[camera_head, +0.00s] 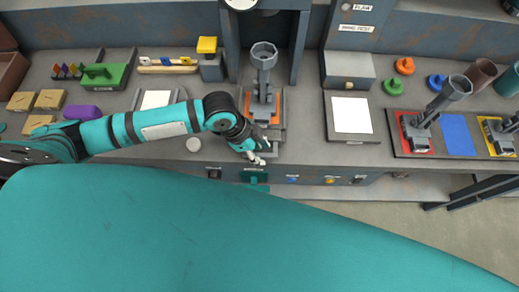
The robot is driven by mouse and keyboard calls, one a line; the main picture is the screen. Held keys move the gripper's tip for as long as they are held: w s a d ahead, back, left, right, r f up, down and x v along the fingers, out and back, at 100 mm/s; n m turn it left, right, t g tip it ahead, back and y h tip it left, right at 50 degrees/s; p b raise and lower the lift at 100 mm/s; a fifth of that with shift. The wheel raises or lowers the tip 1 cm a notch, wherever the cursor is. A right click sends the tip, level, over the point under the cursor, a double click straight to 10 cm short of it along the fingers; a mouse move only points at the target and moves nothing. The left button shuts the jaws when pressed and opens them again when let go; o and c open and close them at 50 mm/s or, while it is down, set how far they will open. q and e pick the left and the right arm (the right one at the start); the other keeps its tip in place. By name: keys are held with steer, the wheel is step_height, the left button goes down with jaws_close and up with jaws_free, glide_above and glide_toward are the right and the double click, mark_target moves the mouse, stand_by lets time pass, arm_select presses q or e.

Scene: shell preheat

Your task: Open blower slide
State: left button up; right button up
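My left arm reaches in from the left, and its gripper (259,158) hangs at the bench's front edge, in front of the grey shell stand (263,75) on its orange base. The fingers are small and dark with pale tips; whether they are open or shut is unclear. Just below the gripper, on the bench's front face, is a labelled teal part (256,180), which may be the blower slide; I cannot tell its position. I see no clear contact between gripper and that part. My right gripper is out of view.
Several small labelled controls line the bench front, including a blue one (292,180) and a yellow one (330,181). A white pad (351,115) and a tray (397,144) with grey fixtures stand to the right. A green block (106,76) is at left.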

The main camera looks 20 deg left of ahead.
arm_select(q)
steer(key=v, duration=1.1)
steer(key=shift+r, duration=0.4)
steer(key=shift+s+a, duration=0.1)
steer(key=shift+a, duration=0.05)
